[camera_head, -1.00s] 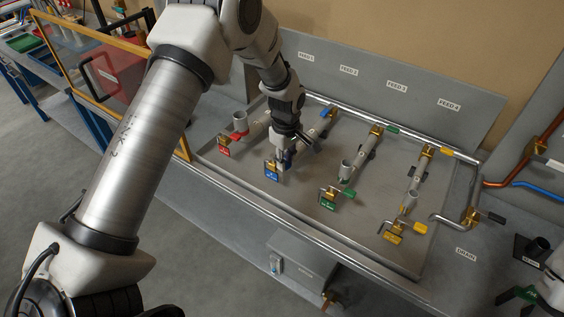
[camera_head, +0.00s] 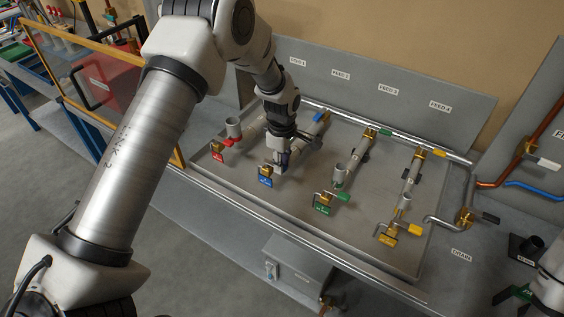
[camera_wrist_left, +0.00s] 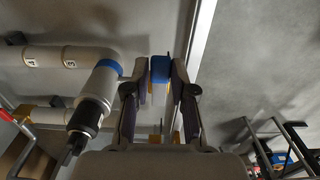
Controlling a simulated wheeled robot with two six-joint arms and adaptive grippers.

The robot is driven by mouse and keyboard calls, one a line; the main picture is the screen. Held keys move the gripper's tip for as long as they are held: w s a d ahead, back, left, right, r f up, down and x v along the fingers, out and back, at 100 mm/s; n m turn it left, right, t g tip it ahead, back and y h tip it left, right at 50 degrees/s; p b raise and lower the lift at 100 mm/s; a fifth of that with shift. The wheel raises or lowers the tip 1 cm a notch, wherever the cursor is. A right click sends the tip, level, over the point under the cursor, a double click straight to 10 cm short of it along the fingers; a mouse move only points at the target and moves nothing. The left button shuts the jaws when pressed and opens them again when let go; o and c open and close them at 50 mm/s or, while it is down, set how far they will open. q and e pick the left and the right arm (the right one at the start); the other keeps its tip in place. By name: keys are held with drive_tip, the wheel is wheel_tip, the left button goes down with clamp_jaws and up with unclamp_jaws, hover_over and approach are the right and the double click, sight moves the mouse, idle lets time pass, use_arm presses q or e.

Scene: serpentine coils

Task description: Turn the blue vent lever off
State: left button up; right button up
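The blue-tagged valve (camera_head: 265,181) is the second from the left on the grey panel, with brass fittings. My left gripper (camera_head: 282,159) points down just right of the tag, at the valve's blue vent lever. In the left wrist view the blue lever (camera_wrist_left: 161,69) is between the fingertips of this gripper (camera_wrist_left: 161,76). The fingers are drawn inward and look to touch it on both sides. The gripper hides most of the lever in the head view, so its angle is unclear. My right gripper (camera_head: 517,294) shows partly at the lower right edge, away from the panel; its opening is unclear.
A red-tagged valve (camera_head: 217,156) stands left of the blue one. A green-tagged valve (camera_head: 323,208) and a yellow one (camera_head: 386,238) stand to the right. Pipes run between them and the back rail.

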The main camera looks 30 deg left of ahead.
use_arm(q)
drive_tip(key=shift+o, duration=1.4)
drive_tip(key=shift+w+r, duration=0.15)
wheel_tip(320, 180, up, 12)
